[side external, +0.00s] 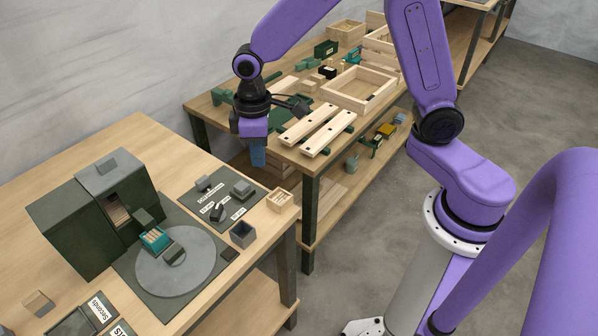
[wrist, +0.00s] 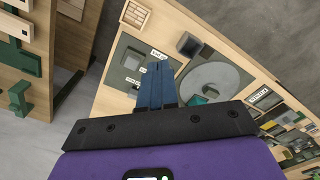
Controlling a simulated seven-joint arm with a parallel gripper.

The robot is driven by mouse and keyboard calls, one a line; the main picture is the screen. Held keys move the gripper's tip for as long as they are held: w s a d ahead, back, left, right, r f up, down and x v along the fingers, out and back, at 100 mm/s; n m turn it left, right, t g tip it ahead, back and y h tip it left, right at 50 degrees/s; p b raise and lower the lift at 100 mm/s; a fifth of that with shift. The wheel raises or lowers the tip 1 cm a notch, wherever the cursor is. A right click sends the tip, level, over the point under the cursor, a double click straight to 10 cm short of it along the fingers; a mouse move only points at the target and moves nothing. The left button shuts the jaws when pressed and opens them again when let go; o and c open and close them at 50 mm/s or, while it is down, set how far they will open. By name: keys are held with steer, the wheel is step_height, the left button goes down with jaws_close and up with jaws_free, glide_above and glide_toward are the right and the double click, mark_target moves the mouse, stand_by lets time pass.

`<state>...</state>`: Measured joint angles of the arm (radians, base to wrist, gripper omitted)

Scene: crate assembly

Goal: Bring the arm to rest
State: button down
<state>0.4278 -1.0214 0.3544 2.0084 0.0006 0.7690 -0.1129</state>
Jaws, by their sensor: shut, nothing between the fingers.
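My gripper (side external: 258,154) hangs from the purple arm, fingers pointing down, in the gap between the two tables in the side view. In the wrist view its blue fingers (wrist: 156,84) are together with nothing between them. The near table (side external: 150,150) lies to its left and below, with a dark green box (side external: 85,228) and a round grey turntable (side external: 182,262) on it. A small teal crate (side external: 155,239) with light wooden pieces sits at the turntable's edge. The turntable also shows in the wrist view (wrist: 212,82).
A back table (side external: 230,108) holds wooden boards (side external: 308,124), an open wooden frame (side external: 358,88) and green blocks. On the near table, a labelled mat (side external: 222,212) with small parts, a small wooden crate (side external: 280,199) and a grey open box (side external: 243,234) stand near the right edge. Air around my gripper looks clear.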

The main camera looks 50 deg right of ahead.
steer(key=s+d+r+n, duration=0.2)
steer(key=s+d+r, duration=0.1)
steer(key=s, duration=0.9)
steer(key=s+d+r+n, duration=0.2)
steer(key=s+d, duration=0.3)
steer(key=s, duration=0.6)
steer(key=shift+s+r+n, duration=0.3)
steer(key=shift+s+r, duration=0.05)
steer(key=shift+r, duration=0.1)
